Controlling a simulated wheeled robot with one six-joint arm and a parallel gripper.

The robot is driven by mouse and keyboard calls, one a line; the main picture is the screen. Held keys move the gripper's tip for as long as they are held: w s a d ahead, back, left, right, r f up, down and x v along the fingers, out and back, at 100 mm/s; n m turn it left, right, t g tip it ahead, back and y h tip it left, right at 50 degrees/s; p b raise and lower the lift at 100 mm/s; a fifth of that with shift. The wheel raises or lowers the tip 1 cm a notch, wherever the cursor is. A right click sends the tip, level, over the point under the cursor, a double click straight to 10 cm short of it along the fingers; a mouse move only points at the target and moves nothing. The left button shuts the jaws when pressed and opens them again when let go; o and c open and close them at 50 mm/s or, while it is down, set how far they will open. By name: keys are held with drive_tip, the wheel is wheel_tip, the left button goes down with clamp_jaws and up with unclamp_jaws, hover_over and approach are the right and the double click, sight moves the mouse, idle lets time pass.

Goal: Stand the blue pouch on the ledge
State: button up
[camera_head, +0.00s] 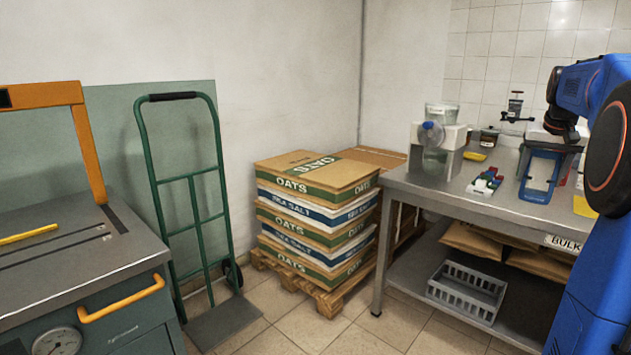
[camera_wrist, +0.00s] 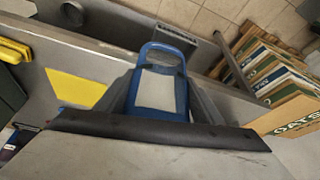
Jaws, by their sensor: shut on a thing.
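The blue pouch (camera_head: 539,184) has a blue border and a pale grey middle panel. It hangs upright below my gripper (camera_head: 550,150), in front of the right part of the steel bench in the head view. In the wrist view the pouch (camera_wrist: 160,92) sits between the two grey fingers of my gripper, which is shut on it. I cannot tell whether its lower end is clear of the bench top. I cannot tell for sure which surface is the ledge.
The steel bench (camera_head: 410,186) carries a clear-jar dispenser (camera_head: 438,145), small coloured blocks (camera_head: 485,182), a dark-lidded jar (camera_head: 489,137) and a yellow patch (camera_head: 584,207). A grey crate (camera_head: 467,291) is on its lower shelf.

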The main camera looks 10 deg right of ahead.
drive_tip(key=w+a+f+n, duration=0.1)
drive_tip(key=w+a+f, duration=0.45)
drive_tip(key=f, duration=0.65)
drive_tip(key=w+a+f+n+y, duration=0.1)
drive_tip(key=w+a+f, duration=0.5)
drive_tip(key=f, duration=0.5)
drive_tip(key=w+a+f+n, duration=0.2)
drive_tip(key=w+a+f, duration=0.2)
drive_tip(key=w+f, duration=0.55)
drive_tip(key=s+a+f+n, duration=0.1)
drive_tip(key=s+a+f, duration=0.2)
drive_tip(key=a+f, duration=0.5)
drive_tip(key=s+a+f+n+y, duration=0.1)
drive_tip(key=s+a+f, duration=0.2)
drive_tip(key=a+f, duration=0.6)
drive_tip(key=s+a+f+n+t, duration=0.1)
drive_tip(key=s+a+f, duration=0.2)
drive_tip(key=a+f, duration=0.5)
wheel_tip(320, 180, down, 9)
drive_tip(key=shift+s+a+r+y, duration=0.15)
drive_tip(key=shift+s+a+y, duration=0.15)
drive_tip(key=shift+a+y, duration=0.1)
